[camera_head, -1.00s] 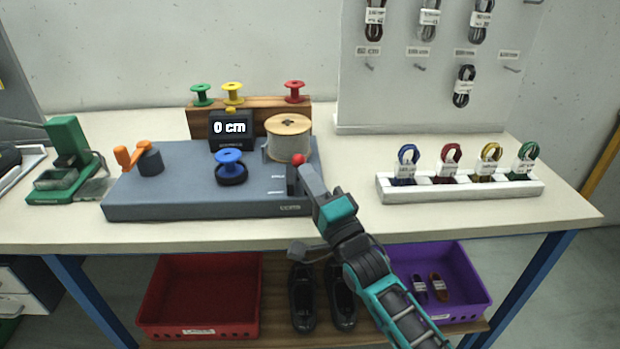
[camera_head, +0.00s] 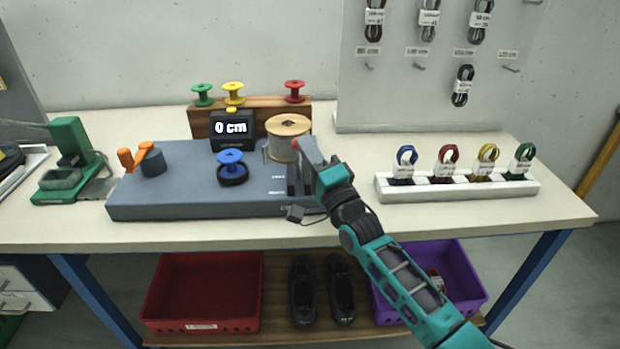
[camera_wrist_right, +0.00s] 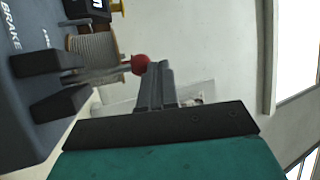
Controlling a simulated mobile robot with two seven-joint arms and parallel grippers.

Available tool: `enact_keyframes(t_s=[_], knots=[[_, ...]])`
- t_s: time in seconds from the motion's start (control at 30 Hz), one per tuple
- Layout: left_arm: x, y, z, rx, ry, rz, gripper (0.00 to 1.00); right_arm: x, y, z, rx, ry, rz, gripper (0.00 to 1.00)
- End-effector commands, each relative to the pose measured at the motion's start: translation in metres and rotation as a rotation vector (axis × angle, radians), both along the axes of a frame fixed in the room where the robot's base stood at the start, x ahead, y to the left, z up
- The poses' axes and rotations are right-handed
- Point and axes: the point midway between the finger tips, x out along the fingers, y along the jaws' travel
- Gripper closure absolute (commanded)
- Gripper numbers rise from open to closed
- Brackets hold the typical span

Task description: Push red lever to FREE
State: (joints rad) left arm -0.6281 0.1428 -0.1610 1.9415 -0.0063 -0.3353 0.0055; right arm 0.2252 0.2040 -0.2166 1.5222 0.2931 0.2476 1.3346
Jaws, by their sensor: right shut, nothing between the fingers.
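The red lever's round knob (camera_head: 295,144) shows at the right end of the grey-blue machine (camera_head: 190,208), in front of the wire spool. In the right wrist view the red knob (camera_wrist_right: 141,64) sits on a metal rod between dark blocks. My right gripper (camera_head: 309,155) is shut and empty, just right of the knob. Its fingertips (camera_wrist_right: 158,72) are right against or very close to the knob; I cannot tell if they touch. The word BRAKE is readable on the machine in the wrist view; the FREE label is not readable. My left gripper is not in view.
The wire spool (camera_head: 289,145) stands just behind the lever. A blue spool (camera_head: 231,163), an orange crank (camera_head: 136,158) and a 0 cm display (camera_head: 231,130) are on or behind the machine. A white rack (camera_head: 460,189) of cable coils stands right, with bare table between.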

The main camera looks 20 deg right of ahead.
Motion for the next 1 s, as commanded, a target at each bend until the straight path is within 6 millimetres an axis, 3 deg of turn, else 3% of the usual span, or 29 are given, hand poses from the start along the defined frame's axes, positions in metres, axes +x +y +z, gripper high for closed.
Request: enact_keyframes(t_s=[0.5, 1.0], knots=[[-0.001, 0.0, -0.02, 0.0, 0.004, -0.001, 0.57, 0.034, -0.01, 0.003, -0.002, -0.001, -0.001, 1.0], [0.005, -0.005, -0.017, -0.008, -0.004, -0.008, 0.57, 0.042, -0.012, 0.003, 0.0, 0.0, 0.0, 1.0]])
